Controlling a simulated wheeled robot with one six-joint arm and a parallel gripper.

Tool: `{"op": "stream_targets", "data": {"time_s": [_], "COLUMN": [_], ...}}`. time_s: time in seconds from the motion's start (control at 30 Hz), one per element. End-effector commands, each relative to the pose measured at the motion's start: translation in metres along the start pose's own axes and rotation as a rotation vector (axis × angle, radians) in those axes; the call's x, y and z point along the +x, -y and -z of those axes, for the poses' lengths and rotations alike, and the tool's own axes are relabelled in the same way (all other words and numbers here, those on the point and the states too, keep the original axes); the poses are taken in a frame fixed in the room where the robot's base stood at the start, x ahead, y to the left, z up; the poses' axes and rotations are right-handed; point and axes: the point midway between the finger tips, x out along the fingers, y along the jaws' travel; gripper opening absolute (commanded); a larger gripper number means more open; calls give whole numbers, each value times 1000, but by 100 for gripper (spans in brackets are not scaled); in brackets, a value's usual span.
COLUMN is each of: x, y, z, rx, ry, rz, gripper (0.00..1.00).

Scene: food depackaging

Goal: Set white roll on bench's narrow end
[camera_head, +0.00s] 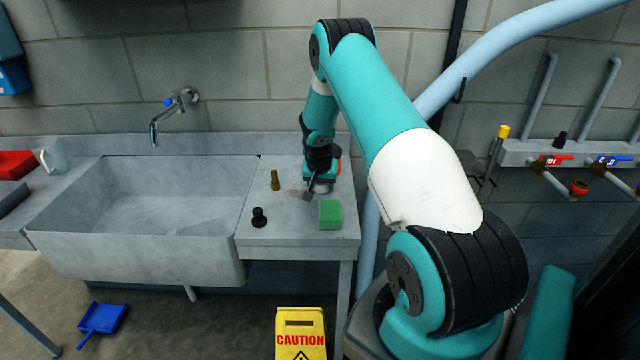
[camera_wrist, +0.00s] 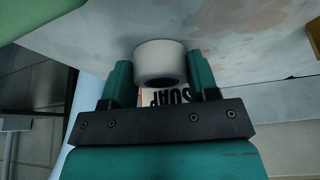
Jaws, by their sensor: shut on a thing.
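The white roll (camera_wrist: 160,57) sits between the two fingers of my gripper (camera_wrist: 160,75) in the wrist view, with a dark blue core showing at its near end. The fingers are shut on its sides. In the head view my gripper (camera_head: 318,186) is low over the narrow bench end (camera_head: 290,238), right of the sink, and the roll is mostly hidden by the fingers. Whether the roll touches the bench top cannot be told.
A green sponge (camera_head: 330,214) lies just in front of my gripper. A brass fitting (camera_head: 275,180) and a black plunger-like knob (camera_head: 259,217) stand to its left. The sink basin (camera_head: 150,210) is further left.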

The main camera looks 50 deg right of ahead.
Motion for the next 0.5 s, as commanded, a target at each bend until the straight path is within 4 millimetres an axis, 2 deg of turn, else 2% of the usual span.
{"op": "stream_targets", "data": {"time_s": [0.03,0.07,0.1,0.17,0.5], "x": [3,2,1,1,-4], "y": [0,1,1,1,2], "z": [-2,-1,-1,-1,0], "rx": [-1,-1,-1,-2,-3], "ry": [0,0,0,0,0], "rz": [0,0,0,1,1], "gripper": [32,59,68,80,80]}}
